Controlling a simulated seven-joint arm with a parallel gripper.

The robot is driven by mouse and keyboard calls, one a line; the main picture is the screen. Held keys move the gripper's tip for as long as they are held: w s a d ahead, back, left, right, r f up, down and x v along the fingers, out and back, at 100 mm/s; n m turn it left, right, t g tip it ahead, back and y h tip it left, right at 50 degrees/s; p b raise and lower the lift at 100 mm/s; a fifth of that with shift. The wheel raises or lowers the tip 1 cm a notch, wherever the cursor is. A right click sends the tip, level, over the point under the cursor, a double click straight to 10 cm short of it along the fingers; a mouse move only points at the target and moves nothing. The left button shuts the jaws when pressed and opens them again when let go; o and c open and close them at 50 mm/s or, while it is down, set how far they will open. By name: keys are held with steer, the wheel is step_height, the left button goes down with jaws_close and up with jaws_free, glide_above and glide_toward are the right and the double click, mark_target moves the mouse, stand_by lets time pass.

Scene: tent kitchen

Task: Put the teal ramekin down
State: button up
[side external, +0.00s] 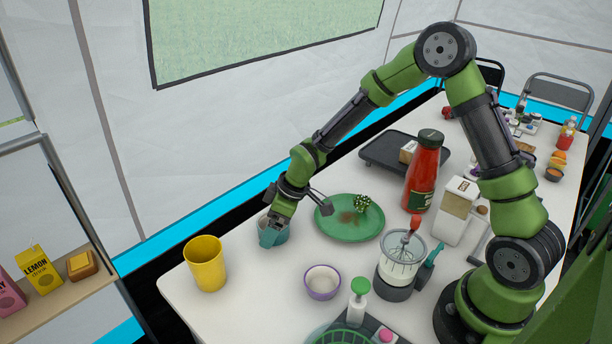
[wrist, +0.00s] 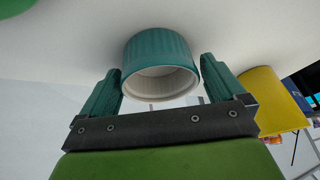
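The teal ramekin (wrist: 160,55) is between the two fingers of my gripper (wrist: 162,88) in the wrist view, its pale open mouth facing the camera. In the side view the ramekin (side external: 281,236) is at the white table's left part, left of the green plate. My gripper (side external: 272,228) reaches down over it and one finger covers part of its near side. The ramekin is at or just above the tabletop; I cannot tell whether it touches.
A yellow cup (side external: 205,265) stands left of the ramekin. The green plate (side external: 338,232) is close on the right. A purple-rimmed white bowl (side external: 322,283) stands in front, beside a hand mixer cup (side external: 398,270). Bare white table (side external: 255,290) lies between the yellow cup and the bowl.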

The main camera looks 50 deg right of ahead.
steer(key=shift+r, duration=0.1)
steer(key=v, duration=1.2)
steer(key=s+d+r+m+t, duration=0.1)
steer(key=s+r+m, duration=0.4)
steer(key=s, duration=0.4)
steer(key=s+r+m+t, duration=0.2)
steer(key=s+r+m, duration=0.3)
steer(key=s+r, duration=0.2)
steer(key=s, duration=0.2)
steer(key=shift+s+d+m+t+h, duration=0.3)
steer(key=shift+s+d+h, duration=0.05)
steer(key=shift+h, duration=0.05)
